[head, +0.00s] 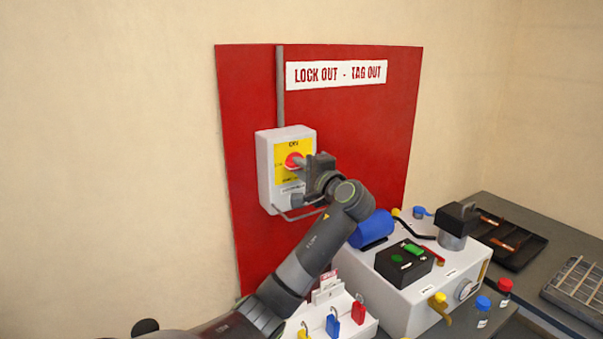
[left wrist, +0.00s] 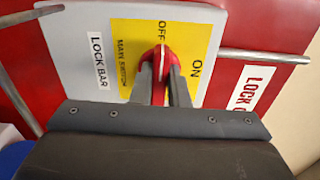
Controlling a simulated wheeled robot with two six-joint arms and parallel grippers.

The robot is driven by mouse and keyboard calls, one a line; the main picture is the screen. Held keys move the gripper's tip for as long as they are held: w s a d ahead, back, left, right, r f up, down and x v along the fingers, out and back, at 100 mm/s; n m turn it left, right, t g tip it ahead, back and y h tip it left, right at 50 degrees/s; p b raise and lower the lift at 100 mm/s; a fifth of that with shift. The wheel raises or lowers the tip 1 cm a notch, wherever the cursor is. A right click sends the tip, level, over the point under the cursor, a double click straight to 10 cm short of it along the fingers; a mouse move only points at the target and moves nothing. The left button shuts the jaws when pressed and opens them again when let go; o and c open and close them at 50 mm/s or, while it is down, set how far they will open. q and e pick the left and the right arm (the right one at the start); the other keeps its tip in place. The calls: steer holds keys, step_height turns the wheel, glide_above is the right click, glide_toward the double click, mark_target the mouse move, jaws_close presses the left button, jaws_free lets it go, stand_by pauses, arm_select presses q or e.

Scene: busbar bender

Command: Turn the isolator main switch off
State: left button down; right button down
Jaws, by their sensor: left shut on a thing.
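The isolator main switch is a grey box (head: 265,172) with a yellow plate (head: 285,149) and a red rotary handle (head: 292,160) on the red board. My left gripper (head: 300,162) reaches it from the right and front. In the left wrist view my left gripper (left wrist: 162,82) is shut on the red handle (left wrist: 161,54), one finger on each side. There the handle's white line points up toward the word OFF, with ON off to the right. The fingers hide the handle's lower part. My right gripper is not in view.
The red board (head: 350,130) carries a LOCK OUT - TAG OUT sign (head: 337,74). A grey lock bar (head: 300,215) sticks out below the box. Below stand a white tray with padlocks (head: 333,327) and the bender (head: 400,305) with its blue motor (head: 372,230).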

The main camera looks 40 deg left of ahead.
arm_select(q)
steer(key=shift+f+n, duration=0.1)
steer(key=shift+n, duration=0.2)
steer(key=c, duration=1.4)
jaws_free()
steer(key=shift+d, duration=0.1)
steer(key=b+v, duration=0.5)
steer(key=v, duration=1.2)
steer(key=shift+s+b, duration=0.15)
steer(key=shift+b, duration=0.15)
steer(key=shift+d, duration=0.2)
